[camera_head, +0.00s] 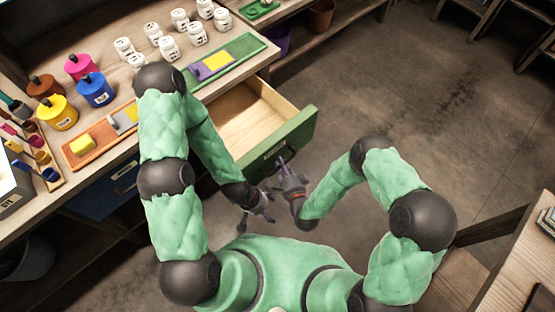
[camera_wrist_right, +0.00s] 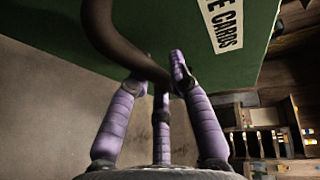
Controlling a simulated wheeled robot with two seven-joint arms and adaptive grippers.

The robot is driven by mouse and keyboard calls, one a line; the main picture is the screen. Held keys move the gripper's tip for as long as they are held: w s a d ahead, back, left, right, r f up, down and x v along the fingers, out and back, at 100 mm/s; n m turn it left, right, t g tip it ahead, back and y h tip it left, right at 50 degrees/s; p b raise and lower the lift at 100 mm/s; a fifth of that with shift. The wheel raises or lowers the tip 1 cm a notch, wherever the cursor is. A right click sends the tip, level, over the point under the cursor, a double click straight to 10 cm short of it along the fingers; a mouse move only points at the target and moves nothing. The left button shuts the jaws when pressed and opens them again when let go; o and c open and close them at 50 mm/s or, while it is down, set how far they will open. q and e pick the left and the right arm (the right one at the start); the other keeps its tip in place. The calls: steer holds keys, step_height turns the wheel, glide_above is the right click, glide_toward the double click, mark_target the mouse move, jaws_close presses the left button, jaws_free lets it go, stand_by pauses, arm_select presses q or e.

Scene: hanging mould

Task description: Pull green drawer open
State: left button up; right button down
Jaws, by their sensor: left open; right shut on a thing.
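The green drawer (camera_head: 298,135) stands pulled out from the workbench, and its pale wooden inside (camera_head: 248,115) looks empty. My right gripper (camera_head: 282,164) is at the drawer's front. In the right wrist view its purple fingers (camera_wrist_right: 160,85) are shut on the dark curved handle (camera_wrist_right: 108,40), below the green front (camera_wrist_right: 180,25) with a white label (camera_wrist_right: 224,22). The fingers hide part of the handle. My left gripper (camera_head: 262,212) is open and empty, lower and to the left of the right one, apart from the drawer.
The workbench top holds an orange tray (camera_head: 100,135), a green tray (camera_head: 240,60), paint bottles (camera_head: 95,90) and several white jars (camera_head: 169,48). A blue drawer (camera_head: 110,190) is at the left. Another table (camera_head: 520,255) stands at lower right. The floor right of the drawer is clear.

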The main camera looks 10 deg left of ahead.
steer(key=shift+d, duration=0.15)
steer(key=c, duration=1.1)
jaws_free()
steer(key=shift+r, duration=0.1)
